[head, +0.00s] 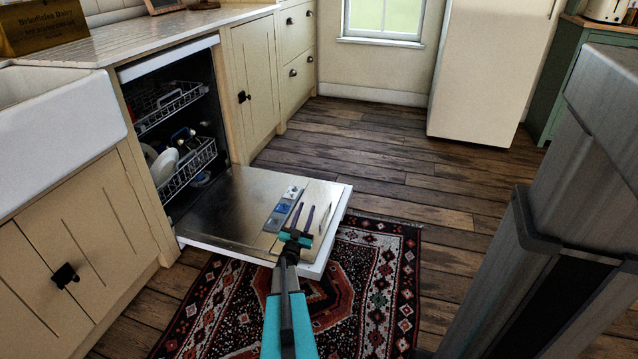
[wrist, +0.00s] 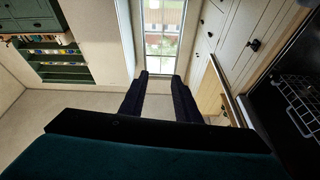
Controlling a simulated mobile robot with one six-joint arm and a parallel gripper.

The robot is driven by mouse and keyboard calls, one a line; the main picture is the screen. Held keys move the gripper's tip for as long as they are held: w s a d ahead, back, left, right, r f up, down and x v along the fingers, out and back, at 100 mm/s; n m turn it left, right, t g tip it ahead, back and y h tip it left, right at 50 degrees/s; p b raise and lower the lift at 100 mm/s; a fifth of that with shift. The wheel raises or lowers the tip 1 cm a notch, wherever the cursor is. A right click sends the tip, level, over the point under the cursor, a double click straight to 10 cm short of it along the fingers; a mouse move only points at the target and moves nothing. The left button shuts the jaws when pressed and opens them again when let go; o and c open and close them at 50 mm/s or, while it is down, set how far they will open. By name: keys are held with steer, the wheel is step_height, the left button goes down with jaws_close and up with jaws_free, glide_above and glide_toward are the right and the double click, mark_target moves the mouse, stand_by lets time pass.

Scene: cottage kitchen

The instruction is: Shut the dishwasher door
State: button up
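The dishwasher (head: 205,110) is built into the cream cabinets at the left. Its door (head: 225,205) is folded down, lying about level over the floor with its inner face up. My gripper (head: 305,217) is over the outer part of the door, near its free edge; I cannot tell if it touches. In the wrist view my gripper (wrist: 163,85) shows two dark fingers apart with nothing between them. The upper rack (head: 170,103) and lower rack (head: 190,168) are inside the dishwasher; the lower one holds white plates. A rack (wrist: 300,103) also shows at the wrist view's right.
A patterned rug (head: 375,285) lies under and beyond the door on the wood floor. A white sink (head: 60,125) is at the left. A fridge (head: 485,70) stands at the back and a grey bin-like block (head: 560,220) at the right. The floor (head: 390,170) behind the door is clear.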

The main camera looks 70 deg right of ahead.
steer(key=s+b+x, duration=0.1)
steer(key=b+x, duration=0.2)
steer(key=x, duration=1.2)
steer(key=shift+s, duration=0.4)
steer(key=shift+f, duration=0.1)
jaws_close()
stand_by(0.7)
jaws_free()
steer(key=shift+a, duration=0.15)
